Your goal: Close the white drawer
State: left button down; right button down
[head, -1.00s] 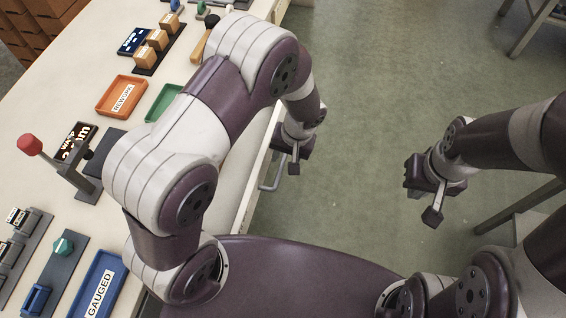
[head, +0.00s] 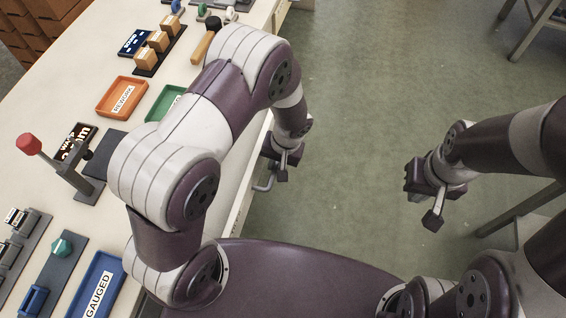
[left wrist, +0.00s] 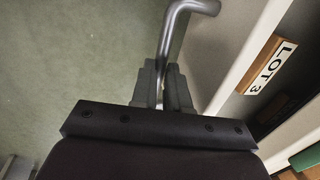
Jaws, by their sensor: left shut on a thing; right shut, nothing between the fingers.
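The white drawer (left wrist: 232,50) runs along the right of the left wrist view and is partly open, its inside showing. In the head view its front (head: 236,212) is a pale strip at the bench's edge, mostly hidden by my left arm. Its grey bar handle (left wrist: 178,30) also shows in the head view (head: 264,186). My left gripper (left wrist: 166,92) is shut on the handle, one finger on each side of the bar; it also shows in the head view (head: 280,170). My right gripper (head: 432,219) is shut and empty over the floor, away from the drawer.
A block labelled LOT 3 (left wrist: 271,65) lies in the drawer. The bench top holds an orange tray (head: 122,97), a green tray (head: 165,103), a blue tray (head: 97,285) and a red-knobbed lever press (head: 60,160). Green floor (head: 350,150) is open between my arms.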

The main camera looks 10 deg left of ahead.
pick_arm(q)
send_over(233, 164)
jog(key=shift+d, duration=0.4)
jog(key=shift+a, duration=0.15)
jog(key=shift+r, duration=0.1)
jog(key=c, duration=1.4)
grip_release()
jog(key=shift+o, duration=1.4)
jog(key=shift+a, duration=0.2)
notch_tip(233, 164, up, 12)
jog(key=d+p, duration=0.2)
jog(key=p, duration=0.1)
jog(key=shift+d+r, duration=0.15)
jog(key=shift+d, duration=0.1)
jog(key=shift+s, duration=0.1)
